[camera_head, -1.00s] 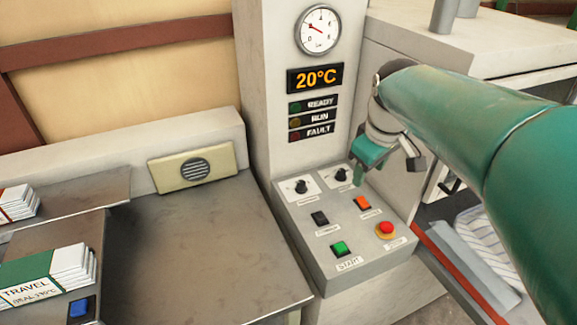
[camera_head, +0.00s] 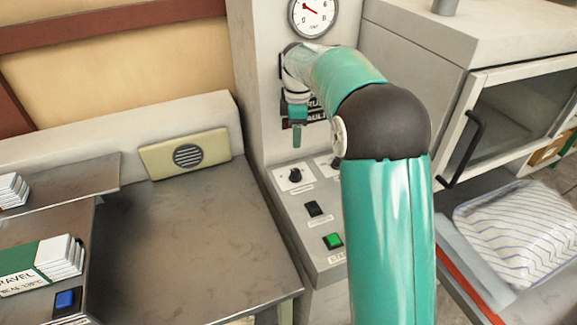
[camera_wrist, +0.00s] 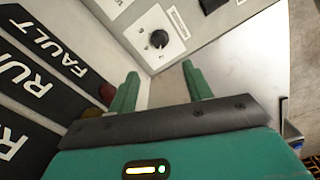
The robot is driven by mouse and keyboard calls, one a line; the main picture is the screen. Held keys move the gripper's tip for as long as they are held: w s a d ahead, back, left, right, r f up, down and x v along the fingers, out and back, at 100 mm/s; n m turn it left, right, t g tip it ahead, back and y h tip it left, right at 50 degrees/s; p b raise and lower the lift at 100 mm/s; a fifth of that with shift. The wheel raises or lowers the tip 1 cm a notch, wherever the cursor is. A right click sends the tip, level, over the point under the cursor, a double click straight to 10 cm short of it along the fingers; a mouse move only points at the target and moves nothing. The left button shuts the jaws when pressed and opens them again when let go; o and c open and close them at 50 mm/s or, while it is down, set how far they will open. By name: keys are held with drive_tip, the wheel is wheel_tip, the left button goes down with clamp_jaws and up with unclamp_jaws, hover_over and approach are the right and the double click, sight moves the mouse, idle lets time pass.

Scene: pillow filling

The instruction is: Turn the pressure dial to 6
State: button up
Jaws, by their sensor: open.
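A black dial knob (camera_head: 295,176) stands on a white plate at the back left of the sloped control panel (camera_head: 283,203). It also shows in the wrist view (camera_wrist: 158,39), on a plate with small marks around it and a label too small to read. A second knob (camera_head: 336,163) to its right is mostly hidden by my arm. I cannot tell from the labels which one is the pressure dial. My gripper (camera_head: 297,141) hangs above and behind the left knob, apart from it. In the wrist view its two green fingers (camera_wrist: 158,85) are spread and empty, with the knob beyond them.
The panel also carries a black switch (camera_head: 314,208) and a green start button (camera_head: 333,240); my arm hides its right side. A round gauge (camera_head: 312,13) is on the column behind. The metal table (camera_head: 190,235) at left is mostly bare. A striped pillow (camera_head: 525,230) lies at right.

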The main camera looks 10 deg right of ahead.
sight(295, 170)
wheel_tip(295, 170, down, 14)
drive_tip(key=shift+w+a, duration=0.1)
drive_tip(key=c, duration=1)
